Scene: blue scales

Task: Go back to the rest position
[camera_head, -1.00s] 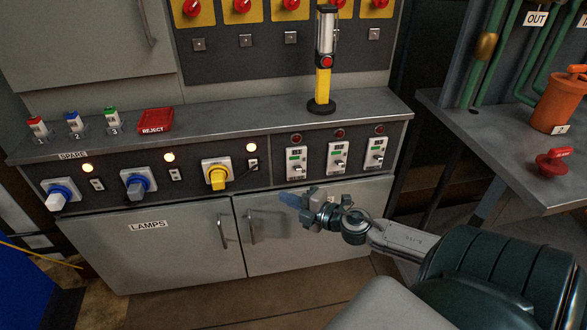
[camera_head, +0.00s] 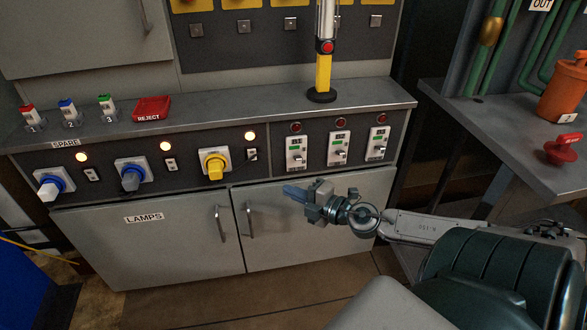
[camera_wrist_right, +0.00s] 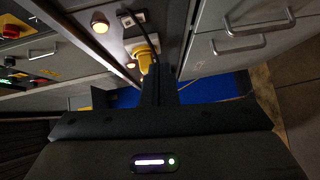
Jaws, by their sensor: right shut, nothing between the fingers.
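My right gripper (camera_head: 294,193) is shut and empty. My left gripper is in neither view.
A yellow lamp stand (camera_head: 323,75) and a red reject tray (camera_head: 152,109) stand on the ledge. A side table (camera_head: 490,125) is at right. Floor shows below the doors.

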